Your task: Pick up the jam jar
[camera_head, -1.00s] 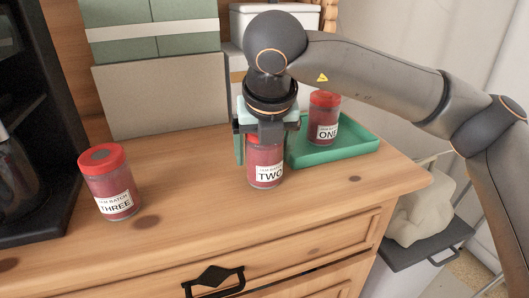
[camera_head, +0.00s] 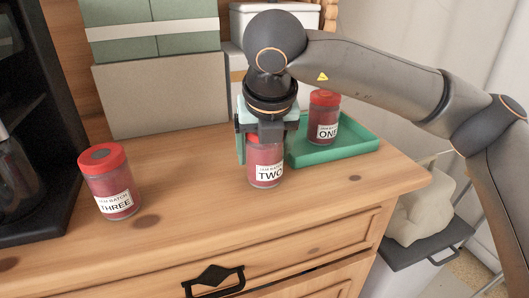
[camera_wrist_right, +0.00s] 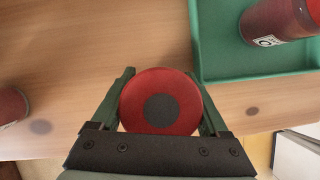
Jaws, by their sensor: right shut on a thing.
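The jam jar labelled TWO (camera_head: 265,168) stands upright on the wooden dresser top, left of the green tray. My right gripper (camera_head: 266,140) points down over it, with its fingers closed around the jar's red lid. In the right wrist view the red lid with its dark centre disc (camera_wrist_right: 160,102) sits between the two green fingers. The jar labelled THREE (camera_head: 109,183) stands at the left of the dresser. The jar labelled ONE (camera_head: 323,120) stands in the green tray (camera_head: 345,150). My left gripper is not in view.
A black appliance (camera_head: 40,130) stands at the left edge. The dresser top (camera_head: 190,190) is clear between jars THREE and TWO. The dresser's right edge drops toward a grey bin lid (camera_head: 425,250).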

